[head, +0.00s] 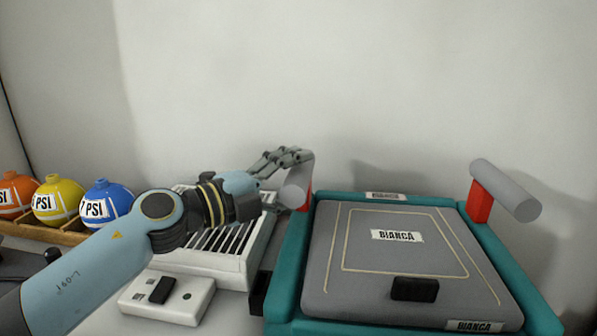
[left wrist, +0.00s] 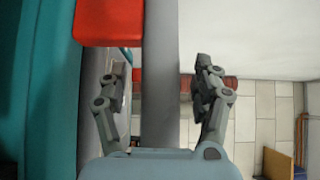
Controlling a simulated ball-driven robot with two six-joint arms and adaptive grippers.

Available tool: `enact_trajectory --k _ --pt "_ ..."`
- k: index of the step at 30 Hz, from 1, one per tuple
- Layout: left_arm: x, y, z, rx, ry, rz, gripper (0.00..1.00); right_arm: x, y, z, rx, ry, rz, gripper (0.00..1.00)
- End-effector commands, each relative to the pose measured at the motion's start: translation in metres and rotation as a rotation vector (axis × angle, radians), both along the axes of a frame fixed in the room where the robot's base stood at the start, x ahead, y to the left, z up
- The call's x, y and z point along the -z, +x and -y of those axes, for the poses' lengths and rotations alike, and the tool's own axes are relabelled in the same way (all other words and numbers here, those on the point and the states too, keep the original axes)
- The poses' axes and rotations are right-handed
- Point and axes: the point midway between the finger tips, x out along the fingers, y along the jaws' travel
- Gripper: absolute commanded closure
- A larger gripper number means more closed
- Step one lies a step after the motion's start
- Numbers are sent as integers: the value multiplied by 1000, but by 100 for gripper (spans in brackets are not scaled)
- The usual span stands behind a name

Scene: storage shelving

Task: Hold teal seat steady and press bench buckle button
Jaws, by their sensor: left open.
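The teal seat (head: 289,262) has a grey cushion (head: 385,262) labelled BIANCA, with a black block (head: 415,289) near its front. A grey cylinder armrest (head: 298,186) on a red post stands at its left edge. My left gripper (head: 288,155) is at this armrest. In the left wrist view my left gripper (left wrist: 161,85) is open, its fingers apart on either side of the grey bar (left wrist: 160,110); contact cannot be told. My right gripper is not in view.
A white slatted box (head: 228,265) stands between my left arm and the seat. Orange, yellow and blue balls (head: 101,203) sit in a wooden tray (head: 50,232) at the left. A second grey armrest (head: 507,188) on a red post rises at the seat's right. A wall stands behind.

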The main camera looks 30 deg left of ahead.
Motion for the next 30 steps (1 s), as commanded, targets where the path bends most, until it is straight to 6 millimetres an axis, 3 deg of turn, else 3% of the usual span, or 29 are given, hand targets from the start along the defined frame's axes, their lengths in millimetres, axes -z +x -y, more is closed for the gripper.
enact_trajectory --k 13,28,30 --pt "0 10 6 1 0 -1 34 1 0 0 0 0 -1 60" --pt "0 10 5 0 0 -1 99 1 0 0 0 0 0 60" --pt "0 10 5 0 0 -1 100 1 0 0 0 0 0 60"
